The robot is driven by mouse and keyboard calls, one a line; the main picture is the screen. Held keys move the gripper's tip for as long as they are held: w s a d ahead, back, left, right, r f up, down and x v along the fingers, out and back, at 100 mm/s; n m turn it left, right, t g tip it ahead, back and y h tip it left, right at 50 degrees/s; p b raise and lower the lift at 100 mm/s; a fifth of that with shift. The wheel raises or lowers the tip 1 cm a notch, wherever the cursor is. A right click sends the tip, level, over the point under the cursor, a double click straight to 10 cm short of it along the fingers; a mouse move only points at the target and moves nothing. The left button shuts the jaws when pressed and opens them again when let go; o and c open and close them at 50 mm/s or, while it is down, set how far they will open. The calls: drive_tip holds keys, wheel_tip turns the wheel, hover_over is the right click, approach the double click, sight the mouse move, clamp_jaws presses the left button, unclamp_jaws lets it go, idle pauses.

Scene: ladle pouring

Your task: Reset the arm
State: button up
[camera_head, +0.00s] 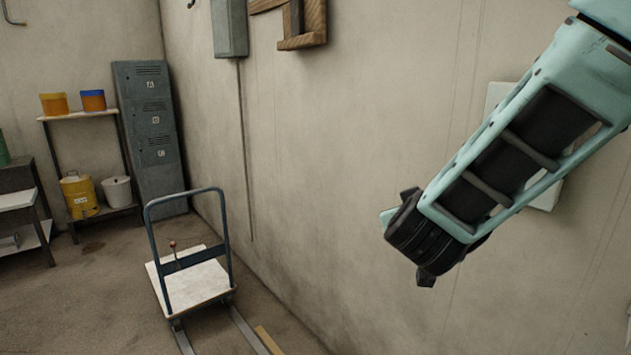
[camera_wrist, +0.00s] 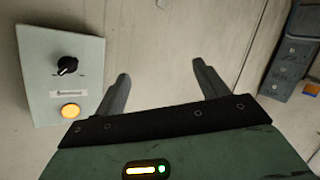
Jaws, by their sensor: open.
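My gripper (camera_wrist: 160,92) shows in the wrist view with its two dark fingers spread apart and nothing between them. Bare wall lies beyond the fingertips. In the head view my teal arm reaches in from the upper right and slants down to the left. Its black end is in front of the wall; the fingers are hard to make out there. A pale control box (camera_wrist: 60,75) with a black knob and an orange button is on the wall, left of my gripper in the wrist view. Part of a pale panel (camera_head: 545,195) shows behind my arm in the head view.
A flat cart (camera_head: 200,285) with a blue handle stands on the floor by the wall, near metal rails. Grey lockers (camera_head: 150,130) and a shelf (camera_head: 85,115) with buckets stand at the back left. A grey box (camera_head: 229,28) hangs on the wall. Some floor is clear.

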drive_tip(key=s+a+f+n+g+y, duration=0.45)
drive_tip(key=s+a+g+y, duration=0.35)
drive_tip(key=s+a, duration=0.5)
drive_tip(key=s+d+f+n+g+h, duration=0.1)
drive_tip(key=s+d, duration=0.3)
drive_tip(key=s, duration=0.4)
drive_tip(key=s+d+f+n+g+h, duration=0.1)
drive_tip(key=s+d+f+g+h, duration=0.1)
drive_tip(key=s, duration=0.7)
drive_tip(key=d+f+g, duration=0.1)
drive_tip(key=g, duration=0.1)
drive_tip(key=shift+s+d+f+g, duration=0.15)
drive_tip(key=shift+s+d+g, duration=0.15)
drive_tip(key=shift+d, duration=0.1)
